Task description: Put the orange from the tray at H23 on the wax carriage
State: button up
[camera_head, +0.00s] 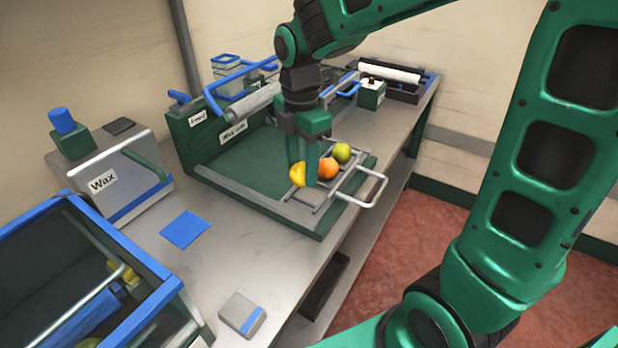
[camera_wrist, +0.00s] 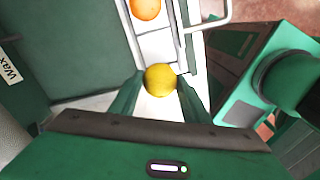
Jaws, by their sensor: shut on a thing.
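My gripper (camera_head: 305,170) is over the wax carriage, with its fingers on either side of a round yellow fruit (camera_head: 297,174). The same fruit shows between the fingertips in the wrist view (camera_wrist: 160,80). The carriage (camera_head: 325,209) is a grey slotted frame with a pale loop handle (camera_head: 372,188) at its right. The yellow fruit is at the slot on the near-left end of the row; I cannot tell whether it touches the carriage. An orange fruit (camera_head: 328,167) and a green-yellow fruit (camera_head: 342,152) sit in the slots beyond. No H23 marking is readable.
The green wax unit (camera_head: 225,160) has a roller and a blue lever at its back left. A grey box labelled Wax (camera_head: 120,190) stands left. A blue-rimmed crate (camera_head: 165,290) is at the front left. A blue square (camera_head: 185,230) and a small grey block (camera_head: 240,314) lie on the bench.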

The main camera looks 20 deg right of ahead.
jog(key=w+d+f, duration=0.1)
jog(key=d+f, duration=0.1)
jog(key=d, duration=0.1)
jog(key=shift+w+f, duration=0.15)
jog(key=shift+w, duration=0.25)
jog(key=shift+f, duration=1.9)
jog(key=o, duration=0.9)
jog(key=shift+f, duration=0.1)
notch_tip(320, 180, up, 12)
